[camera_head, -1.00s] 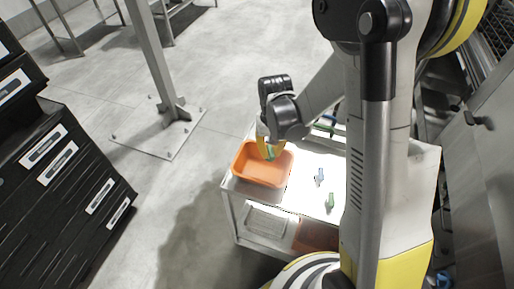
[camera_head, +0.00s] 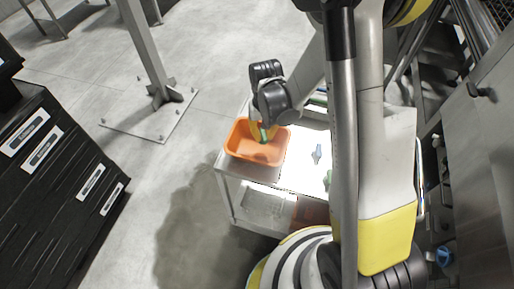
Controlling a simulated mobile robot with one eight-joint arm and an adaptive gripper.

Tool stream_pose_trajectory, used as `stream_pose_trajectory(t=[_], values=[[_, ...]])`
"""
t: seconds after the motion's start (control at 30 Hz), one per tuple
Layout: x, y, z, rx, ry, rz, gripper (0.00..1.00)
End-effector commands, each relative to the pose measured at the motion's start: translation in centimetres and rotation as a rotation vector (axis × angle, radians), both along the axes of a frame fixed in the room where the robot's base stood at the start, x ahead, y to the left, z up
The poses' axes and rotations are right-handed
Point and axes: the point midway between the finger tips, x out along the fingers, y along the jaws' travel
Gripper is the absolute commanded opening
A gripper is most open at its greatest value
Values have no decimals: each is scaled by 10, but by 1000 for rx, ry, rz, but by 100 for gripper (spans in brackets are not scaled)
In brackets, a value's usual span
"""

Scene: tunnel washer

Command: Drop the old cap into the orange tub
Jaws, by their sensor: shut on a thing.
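The orange tub (camera_head: 256,150) sits on the left end of a white cart top in the head view. My gripper (camera_head: 264,134) points down over the tub's back right part, with its yellow fingers at or just above the opening. It is shut on a small green piece (camera_head: 265,136), which I take to be the old cap; it is small and partly hidden by the fingers. I cannot tell whether the piece is below the tub's rim.
A small blue-grey piece (camera_head: 317,154) and a green piece (camera_head: 328,180) lie on the cart top (camera_head: 298,165) right of the tub. A grey post (camera_head: 150,55) rises behind. The floor left of the cart is clear.

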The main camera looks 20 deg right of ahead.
Motion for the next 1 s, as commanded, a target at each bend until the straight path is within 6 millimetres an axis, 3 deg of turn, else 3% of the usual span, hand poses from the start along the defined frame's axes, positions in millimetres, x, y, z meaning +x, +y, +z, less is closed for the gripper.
stream_pose_trajectory(t=[0.1,0.13,0.2,0.57,0.67,1.0], values=[[0,0,1,0,0,0,0],[0,0,1,0,0,0,23],[0,0,1,0,0,0,37],[0,0,6,0,0,0,37],[0,0,20,0,0,0,37],[0,0,93,0,0,0,37]])
